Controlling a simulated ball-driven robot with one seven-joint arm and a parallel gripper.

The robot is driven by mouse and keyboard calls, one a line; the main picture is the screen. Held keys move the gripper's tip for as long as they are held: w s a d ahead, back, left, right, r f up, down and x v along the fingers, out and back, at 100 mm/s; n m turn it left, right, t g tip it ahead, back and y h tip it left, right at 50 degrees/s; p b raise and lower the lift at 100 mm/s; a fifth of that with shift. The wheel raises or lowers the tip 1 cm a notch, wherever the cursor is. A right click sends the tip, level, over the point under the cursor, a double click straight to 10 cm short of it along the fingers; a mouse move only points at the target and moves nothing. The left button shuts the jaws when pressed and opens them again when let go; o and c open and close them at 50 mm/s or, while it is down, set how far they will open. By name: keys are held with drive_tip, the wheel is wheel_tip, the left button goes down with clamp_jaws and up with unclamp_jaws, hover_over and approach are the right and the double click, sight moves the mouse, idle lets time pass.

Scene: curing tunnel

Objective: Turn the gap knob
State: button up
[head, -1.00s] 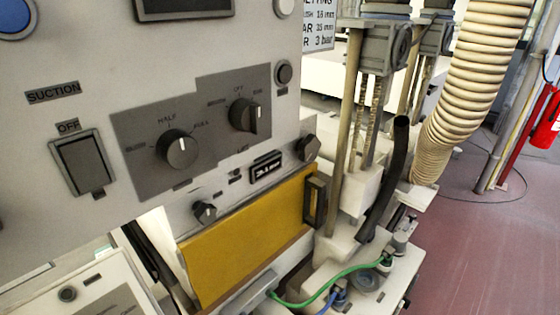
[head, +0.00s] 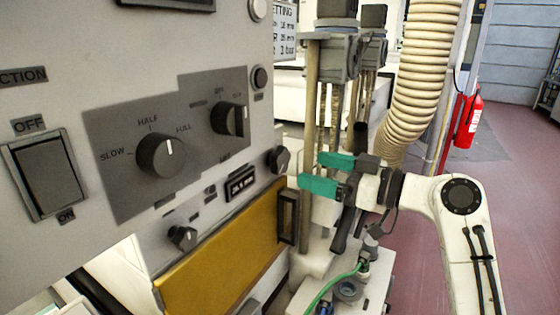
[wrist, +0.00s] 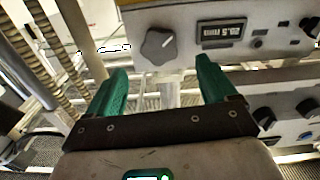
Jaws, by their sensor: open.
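The gap knob, which I take to be the dark lobed knob (head: 278,159), sits on the machine's lower panel at the right of a small digital readout (head: 241,184). In the wrist view the panel appears upside down, with the knob (wrist: 158,46) left of the readout (wrist: 222,31). My gripper (head: 309,171) has green fingers, open and empty, just right of the knob in the head view and pointing toward the panel. In the wrist view the knob shows beyond the gap between the fingertips (wrist: 162,72), with no contact visible.
A yellow door (head: 225,255) with a dark handle (head: 288,217) lies below the knob. Metal posts (head: 309,105) stand close behind my gripper. A speed dial (head: 160,155) and a selector knob (head: 229,119) are on the panel at left. A ribbed hose (head: 415,75) hangs behind.

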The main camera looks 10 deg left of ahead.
sight(284, 162)
drive_tip(key=p+x, duration=0.1)
drive_tip(key=x, duration=0.7)
drive_tip(key=shift+w+f+p, duration=0.1)
drive_tip(key=shift+p, duration=0.25)
drive_tip(key=shift+c, duration=0.4)
drive_tip(key=c, duration=0.9)
